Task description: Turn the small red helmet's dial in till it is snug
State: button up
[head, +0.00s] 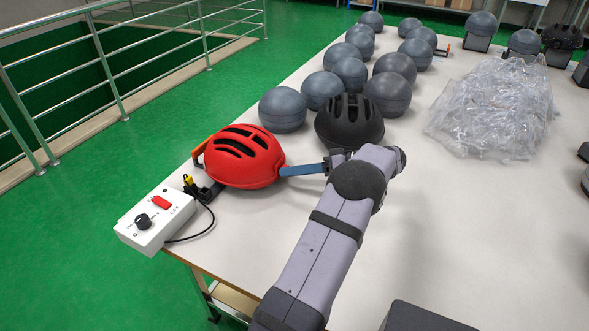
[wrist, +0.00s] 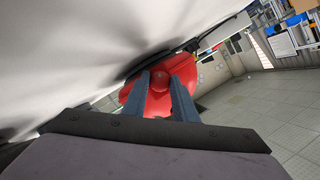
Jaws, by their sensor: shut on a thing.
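The red helmet (head: 238,155) with dark vents sits near the table's left edge in the head view. It also fills the middle of the wrist view (wrist: 184,68). A round red dial (wrist: 159,80) shows on it there. My gripper (wrist: 159,86) has its two blue fingers on either side of the dial and is shut on it. In the head view my gripper (head: 284,171) reaches the helmet's right side from the right. The dial is hidden in the head view, and I cannot tell how snug the helmet is.
A black helmet (head: 349,121) stands just behind my wrist. Several grey head-shaped balls (head: 283,109) stand behind it. Crumpled clear plastic (head: 495,108) lies at the right. A white control box (head: 155,222) with a cable sits at the table's left corner.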

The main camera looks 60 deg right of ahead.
jog(key=shift+f+m+y, duration=0.1)
jog(key=shift+m+y, duration=0.7)
jog(key=shift+m, duration=0.4)
jog(key=shift+d, duration=0.1)
jog(key=o, duration=1.1)
jog(key=shift+s, duration=0.1)
jog(key=v, duration=0.5)
jog(key=shift+f, duration=0.15)
jog(key=shift+b+v, duration=0.3)
jog(key=shift+v, duration=0.8)
